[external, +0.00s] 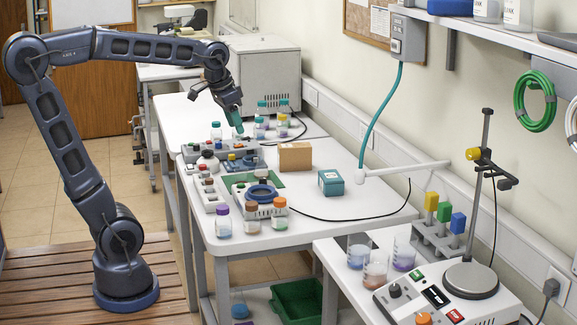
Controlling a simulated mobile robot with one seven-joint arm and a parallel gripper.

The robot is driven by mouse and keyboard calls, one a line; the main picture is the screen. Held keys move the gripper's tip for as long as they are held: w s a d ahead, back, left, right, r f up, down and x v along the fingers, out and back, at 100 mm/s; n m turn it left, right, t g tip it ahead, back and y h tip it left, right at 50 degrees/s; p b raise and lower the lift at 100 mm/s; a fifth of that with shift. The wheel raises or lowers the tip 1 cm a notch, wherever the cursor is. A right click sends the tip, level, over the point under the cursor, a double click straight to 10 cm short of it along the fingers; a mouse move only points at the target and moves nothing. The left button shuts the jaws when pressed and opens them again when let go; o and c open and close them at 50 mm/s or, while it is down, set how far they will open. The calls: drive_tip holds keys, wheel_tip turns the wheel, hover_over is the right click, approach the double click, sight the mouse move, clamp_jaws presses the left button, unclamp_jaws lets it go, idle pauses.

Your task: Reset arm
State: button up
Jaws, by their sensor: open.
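My arm rises from its round base at the left and reaches across to the right over the white bench (330,157). Whether the gripper touches any bottle is also too small to tell.
A grey box-shaped device (265,78) stands behind the gripper. A testing device (222,152), a cardboard box (295,156), a teal box (331,183) and capped jars (251,217) stand nearer. A teal hose (378,120) hangs from the wall box. The bench's front right is mostly clear.

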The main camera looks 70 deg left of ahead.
drive_tip(key=s+d+f, duration=0.3)
drive_tip(key=s+d, duration=0.1)
drive_tip(key=s, duration=0.2)
drive_tip(key=s+d+f+m+t, duration=0.1)
drive_tip(key=s+d+f, duration=0.3)
drive_tip(key=s+d, duration=0.1)
drive_tip(key=shift+s+f+m+h, duration=0.15)
drive_tip(key=shift+s+m+h, duration=0.2)
drive_tip(key=shift+s, duration=0.5)
drive_tip(key=shift+o, duration=0.2)
drive_tip(key=shift+d, duration=0.1)
idle(1.0)
